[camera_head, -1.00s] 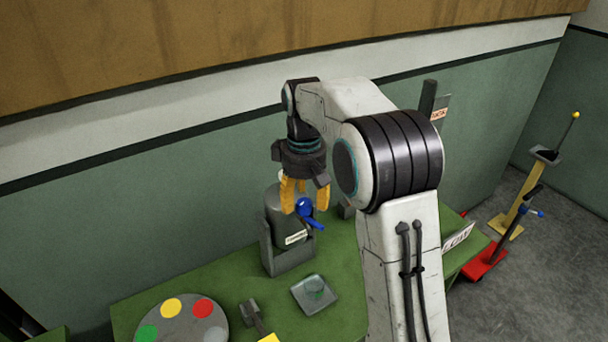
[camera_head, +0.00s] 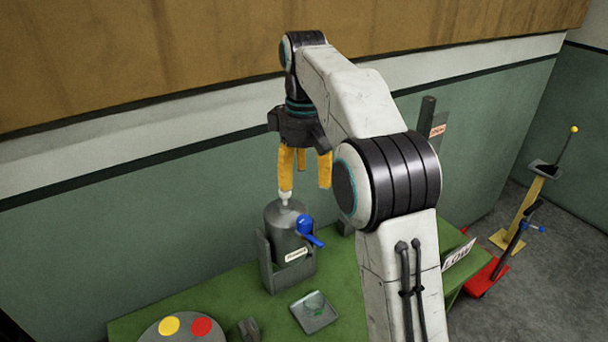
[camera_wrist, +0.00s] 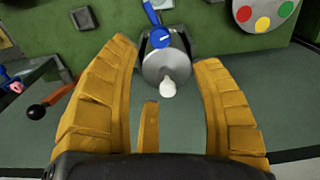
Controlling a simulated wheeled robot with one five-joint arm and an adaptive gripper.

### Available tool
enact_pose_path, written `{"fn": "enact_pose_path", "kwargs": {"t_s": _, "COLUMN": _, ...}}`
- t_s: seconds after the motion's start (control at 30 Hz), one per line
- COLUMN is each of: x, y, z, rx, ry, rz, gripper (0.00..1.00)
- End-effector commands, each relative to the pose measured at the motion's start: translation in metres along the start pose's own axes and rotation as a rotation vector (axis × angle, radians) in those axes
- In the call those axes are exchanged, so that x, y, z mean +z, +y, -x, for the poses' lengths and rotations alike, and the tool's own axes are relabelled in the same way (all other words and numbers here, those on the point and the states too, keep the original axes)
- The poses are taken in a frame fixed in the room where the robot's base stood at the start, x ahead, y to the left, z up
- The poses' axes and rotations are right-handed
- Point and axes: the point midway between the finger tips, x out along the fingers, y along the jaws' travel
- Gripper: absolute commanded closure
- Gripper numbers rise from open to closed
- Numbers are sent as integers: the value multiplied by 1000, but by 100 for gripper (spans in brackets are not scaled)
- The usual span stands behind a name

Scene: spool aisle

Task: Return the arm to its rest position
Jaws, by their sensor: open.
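My gripper (camera_head: 305,180) has yellow fingers that are spread apart and hold nothing. It points down above a grey canister (camera_head: 284,218) with a white knob on top and a blue handle (camera_head: 305,225) at its side. The canister sits in a grey holder (camera_head: 290,275) on the green table. In the wrist view the canister (camera_wrist: 160,66) and its white knob (camera_wrist: 168,88) show between the spread fingers of my gripper (camera_wrist: 165,75), apart from them. My arm rises from the lower right and bends over toward the canister.
Red and yellow lever stands (camera_head: 487,278) are on the floor. A wall runs behind.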

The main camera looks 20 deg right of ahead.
Motion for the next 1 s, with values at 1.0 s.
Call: {"fn": "enact_pose_path", "kwargs": {"t_s": 1.0, "x": 124, "y": -41, "z": 2, "rx": 55, "ry": 206, "rz": -181, "gripper": 41}}
